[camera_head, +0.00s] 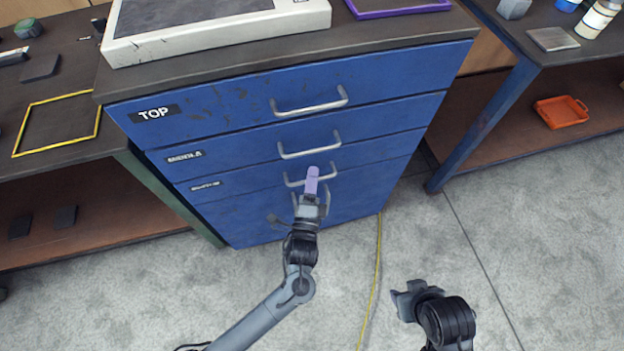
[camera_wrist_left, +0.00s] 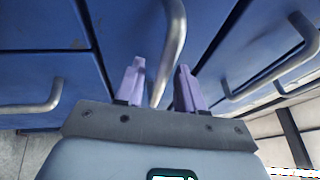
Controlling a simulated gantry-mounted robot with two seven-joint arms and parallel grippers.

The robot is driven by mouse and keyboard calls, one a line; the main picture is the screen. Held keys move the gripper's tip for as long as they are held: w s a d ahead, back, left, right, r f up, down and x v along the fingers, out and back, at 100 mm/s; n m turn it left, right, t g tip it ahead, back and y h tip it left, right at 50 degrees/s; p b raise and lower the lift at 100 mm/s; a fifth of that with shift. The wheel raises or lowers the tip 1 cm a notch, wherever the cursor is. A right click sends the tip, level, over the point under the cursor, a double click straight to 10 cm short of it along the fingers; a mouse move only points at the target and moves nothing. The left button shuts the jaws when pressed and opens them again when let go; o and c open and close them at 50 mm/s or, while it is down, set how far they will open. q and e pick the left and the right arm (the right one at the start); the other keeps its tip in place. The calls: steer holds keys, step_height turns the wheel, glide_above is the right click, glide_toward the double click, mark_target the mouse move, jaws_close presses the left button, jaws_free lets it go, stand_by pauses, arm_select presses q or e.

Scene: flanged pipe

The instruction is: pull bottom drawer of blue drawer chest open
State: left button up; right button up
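The blue drawer chest (camera_head: 230,110) stands in the middle of the head view. Its drawers are shut. The third drawer down carries a small label (camera_head: 206,186), too blurred to read for certain, and a grey handle (camera_head: 291,181). An unlabelled front lies below it, with another handle partly hidden by my gripper. My left gripper (camera_head: 312,175), with purple fingers, is in front of the third handle. In the left wrist view its fingers (camera_wrist_left: 160,85) are apart, with a grey handle (camera_wrist_left: 172,40) passing between them; contact is unclear. My right gripper (camera_head: 408,299) is over the floor, fingers unclear.
Upper drawers have handles (camera_head: 310,104), and a "TOP" label marks the first. A dark-topped table (camera_head: 60,160) stands at left and another (camera_head: 570,70) at right, with an orange tray (camera_head: 562,112) on its lower shelf. A yellow cable (camera_head: 377,270) lies on otherwise clear floor.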

arm_select(q)
jaws_close()
arm_select(e)
steer(key=shift+d, duration=0.1)
arm_select(q)
steer(key=shift+s+d, duration=0.1)
steer(key=shift+s, duration=0.05)
arm_select(e)
steer(key=shift+r, duration=0.15)
